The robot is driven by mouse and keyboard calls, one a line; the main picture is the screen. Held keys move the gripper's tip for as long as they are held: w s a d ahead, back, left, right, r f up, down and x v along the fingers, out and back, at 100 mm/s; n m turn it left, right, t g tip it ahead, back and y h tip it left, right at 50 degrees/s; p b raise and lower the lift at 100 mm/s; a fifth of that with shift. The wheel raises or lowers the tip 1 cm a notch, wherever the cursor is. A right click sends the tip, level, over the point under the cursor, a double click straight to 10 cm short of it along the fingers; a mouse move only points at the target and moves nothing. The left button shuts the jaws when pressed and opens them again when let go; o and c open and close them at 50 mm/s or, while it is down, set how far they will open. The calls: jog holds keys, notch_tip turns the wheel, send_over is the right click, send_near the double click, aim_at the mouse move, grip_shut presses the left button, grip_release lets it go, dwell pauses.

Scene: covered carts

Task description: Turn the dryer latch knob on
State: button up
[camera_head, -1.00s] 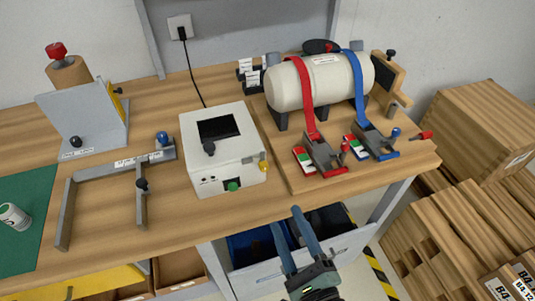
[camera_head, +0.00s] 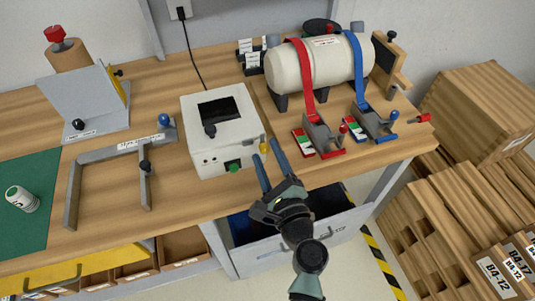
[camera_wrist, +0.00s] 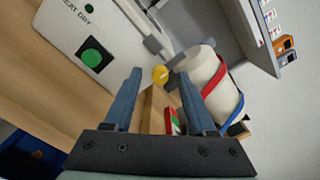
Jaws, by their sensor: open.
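In the wrist view, the yellow knob (camera_wrist: 160,75) shows between my fingertips, near the green button (camera_wrist: 91,57) and the "HEAT DRY" lettering. My gripper (camera_head: 265,149) is open and empty, with its fingers pointing at the yellow knob. I cannot tell whether the fingers reach around it or stop short of it.
A grey metal frame (camera_head: 115,151) lies to the left. An open drawer (camera_head: 335,221) is below the table edge.

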grip_shut()
dwell(0.3)
jog(key=shift+f+n+b, duration=0.1)
jog(key=shift+n+b, duration=0.2)
jog(key=shift+b, duration=0.15)
jog(key=shift+f+n+b, duration=0.1)
jog(key=shift+n+b, duration=0.5)
jog(key=shift+n, duration=0.1)
jog(key=n+b, duration=0.3)
jog(key=shift+n+b, duration=1.75)
jog(key=shift+n, duration=0.65)
